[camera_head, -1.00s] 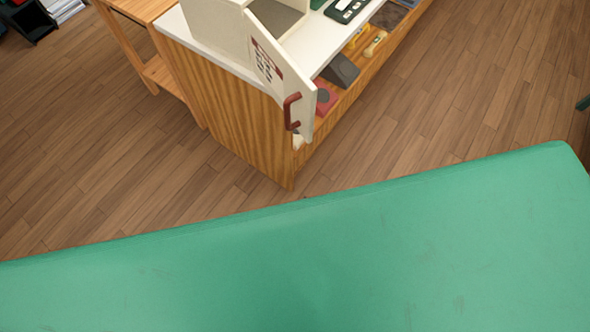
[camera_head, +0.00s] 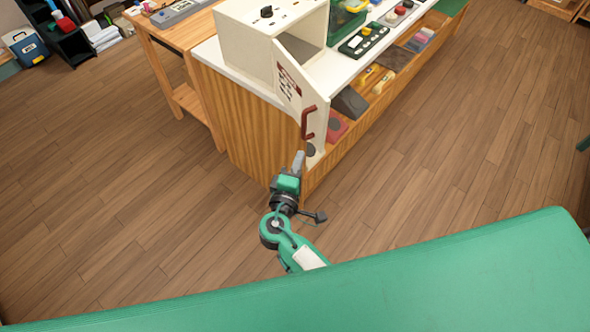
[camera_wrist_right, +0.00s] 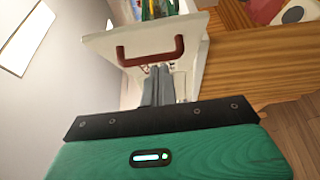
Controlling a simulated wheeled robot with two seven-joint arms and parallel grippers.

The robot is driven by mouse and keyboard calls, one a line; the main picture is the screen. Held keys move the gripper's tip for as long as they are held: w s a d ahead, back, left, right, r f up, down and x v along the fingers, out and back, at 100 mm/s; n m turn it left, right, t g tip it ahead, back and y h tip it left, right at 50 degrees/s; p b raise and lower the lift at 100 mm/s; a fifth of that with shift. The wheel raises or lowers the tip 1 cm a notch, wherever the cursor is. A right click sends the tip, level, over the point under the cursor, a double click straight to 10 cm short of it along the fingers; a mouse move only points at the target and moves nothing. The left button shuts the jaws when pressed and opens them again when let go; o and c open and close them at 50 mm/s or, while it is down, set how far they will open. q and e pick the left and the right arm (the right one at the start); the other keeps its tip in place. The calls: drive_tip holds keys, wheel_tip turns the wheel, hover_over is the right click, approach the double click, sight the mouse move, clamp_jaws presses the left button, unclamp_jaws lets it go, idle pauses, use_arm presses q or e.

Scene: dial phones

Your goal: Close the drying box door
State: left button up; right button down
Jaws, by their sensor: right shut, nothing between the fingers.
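The drying box (camera_head: 244,42) is a cream box on the counter's near end. Its door (camera_head: 292,76) stands open, swung out toward me, with a dark red bar handle (camera_head: 308,125) near its free edge. My right gripper (camera_head: 299,158) is shut and empty, just below the handle beside the door's lower free corner. In the right wrist view, the gripper's fingers (camera_wrist_right: 161,72) point toward the door (camera_wrist_right: 104,42), just under the red handle (camera_wrist_right: 150,58). I cannot tell whether they touch the door. My left gripper is out of view.
The white counter (camera_head: 213,57) has wooden sides and open shelves holding several small items. A wooden side table (camera_head: 186,36) stands to its left. Several devices lie farther back on the counter. Wooden floor (camera_head: 450,130) is clear to the right.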

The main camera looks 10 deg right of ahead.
sight(319, 133)
drive_tip(key=w+d+p, duration=0.1)
drive_tip(key=w+d, duration=0.1)
drive_tip(key=w+d+p, duration=0.2)
drive_tip(key=d, duration=0.1)
drive_tip(key=shift+w+d, duration=0.1)
drive_tip(key=shift+d, duration=0.2)
